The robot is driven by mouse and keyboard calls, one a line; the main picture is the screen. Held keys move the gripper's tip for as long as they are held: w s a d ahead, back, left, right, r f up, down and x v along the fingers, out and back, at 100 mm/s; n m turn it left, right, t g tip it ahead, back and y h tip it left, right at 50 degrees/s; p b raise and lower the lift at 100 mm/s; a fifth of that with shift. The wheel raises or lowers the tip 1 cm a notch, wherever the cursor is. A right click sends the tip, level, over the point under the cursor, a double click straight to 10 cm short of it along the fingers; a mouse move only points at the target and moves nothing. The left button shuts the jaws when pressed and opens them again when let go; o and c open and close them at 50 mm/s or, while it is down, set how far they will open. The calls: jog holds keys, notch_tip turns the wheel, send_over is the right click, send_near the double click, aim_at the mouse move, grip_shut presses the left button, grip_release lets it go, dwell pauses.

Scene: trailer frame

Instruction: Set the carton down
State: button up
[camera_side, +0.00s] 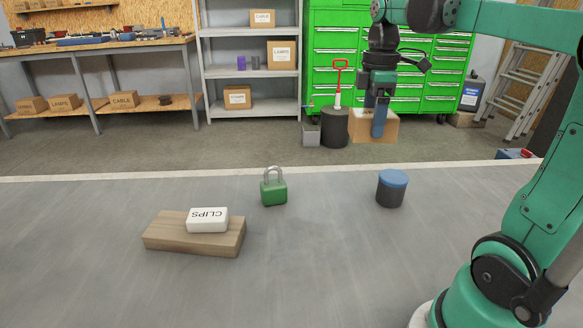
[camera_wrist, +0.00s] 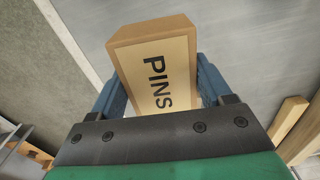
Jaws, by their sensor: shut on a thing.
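The carton (camera_side: 362,128) is a brown cardboard box. In the wrist view the carton (camera_wrist: 158,75) shows a tan face with the word PINS. My gripper (camera_side: 379,122) points down with its blue fingers on either side of the carton, shut on it. In the wrist view the fingers of my gripper (camera_wrist: 161,88) press against its two sides. In the side view the near finger hides part of the carton. The carton appears held up in the air around the table's far edge.
The table between padlock and jar is clear. A pale strip marks its far edge.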

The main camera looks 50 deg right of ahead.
jog(key=n, duration=0.1)
send_over(385, 244)
jog(key=f, duration=0.1)
notch_tip(385, 244, down, 20)
jog(key=shift+r, duration=0.1)
dwell(0.5)
jog(key=o, duration=1.4)
